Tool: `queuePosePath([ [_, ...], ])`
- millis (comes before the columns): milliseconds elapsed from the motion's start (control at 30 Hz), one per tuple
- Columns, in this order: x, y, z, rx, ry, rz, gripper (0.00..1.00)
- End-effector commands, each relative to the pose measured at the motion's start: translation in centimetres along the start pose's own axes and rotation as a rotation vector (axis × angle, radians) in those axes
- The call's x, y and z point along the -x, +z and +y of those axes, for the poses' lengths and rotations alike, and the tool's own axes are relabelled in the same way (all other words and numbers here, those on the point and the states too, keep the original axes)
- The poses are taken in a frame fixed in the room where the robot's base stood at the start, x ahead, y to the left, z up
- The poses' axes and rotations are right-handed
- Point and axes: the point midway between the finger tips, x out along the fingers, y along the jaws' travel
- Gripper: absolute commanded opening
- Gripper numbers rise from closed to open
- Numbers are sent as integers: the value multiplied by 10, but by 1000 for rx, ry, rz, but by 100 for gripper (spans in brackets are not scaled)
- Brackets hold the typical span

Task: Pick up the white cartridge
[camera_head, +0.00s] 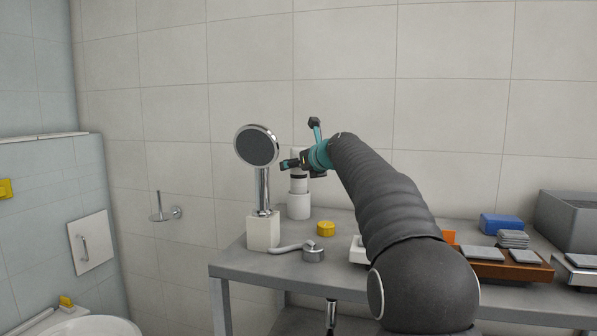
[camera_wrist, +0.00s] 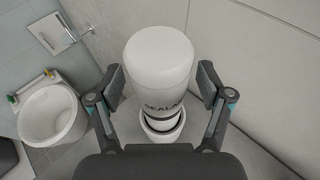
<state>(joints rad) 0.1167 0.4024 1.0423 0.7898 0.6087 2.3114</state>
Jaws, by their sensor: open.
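The white cartridge (camera_head: 299,184) stands upright in a white round holder (camera_head: 299,207) at the back of the grey bench. In the wrist view the cartridge (camera_wrist: 160,58) shows its white rounded end towards the camera, with dark lettering lower down, and its base sits in the holder (camera_wrist: 163,133). My gripper (camera_head: 303,164) is at the upper part of the cartridge. In the wrist view my gripper (camera_wrist: 160,84) is open, with one finger on each side of the cartridge; a gap shows on the left, and contact on the right cannot be told.
A hand shower (camera_head: 257,147) stands in a white block left of the cartridge. A yellow cap (camera_head: 326,229) and a metal fitting (camera_head: 313,253) lie in front. A tiled wall (camera_head: 250,50) is close behind. Blue block (camera_head: 502,223) and wooden tray (camera_head: 490,266) are right.

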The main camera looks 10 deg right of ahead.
Motion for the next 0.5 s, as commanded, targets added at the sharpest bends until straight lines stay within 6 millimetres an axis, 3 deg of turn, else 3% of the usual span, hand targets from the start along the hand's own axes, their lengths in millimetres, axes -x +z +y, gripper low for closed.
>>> queuePosePath([
  [133,0,0,0,0,0,0,79],
  [433,0,0,0,-1,0,0,4],
  [500,1,1,0,0,-1,-2,0],
])
